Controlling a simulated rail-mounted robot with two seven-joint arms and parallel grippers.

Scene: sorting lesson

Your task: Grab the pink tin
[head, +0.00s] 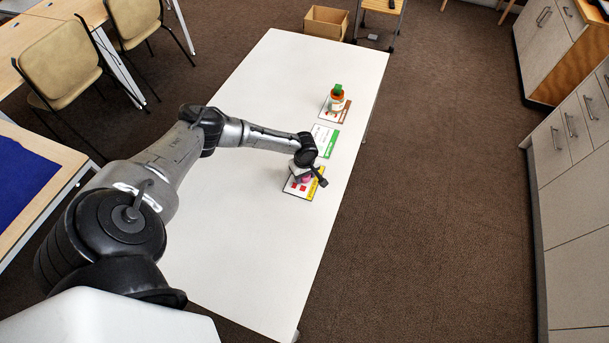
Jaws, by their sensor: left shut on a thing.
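A pink tin (305,179) shows only as a small pink patch under my left gripper (308,178), over the yellow-edged card (301,192) on the white table. The left gripper points down and is shut on the pink tin. The gripper and wrist cover most of the tin, and I cannot tell whether it touches the card. My right gripper is not in view.
A green-edged card (325,140) lies bare just beyond. A brown-edged card (342,109) farther back bears a white and orange item with a green top (337,97). The white table (250,270) is clear at the front. A cardboard box (326,22) stands past its far end.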

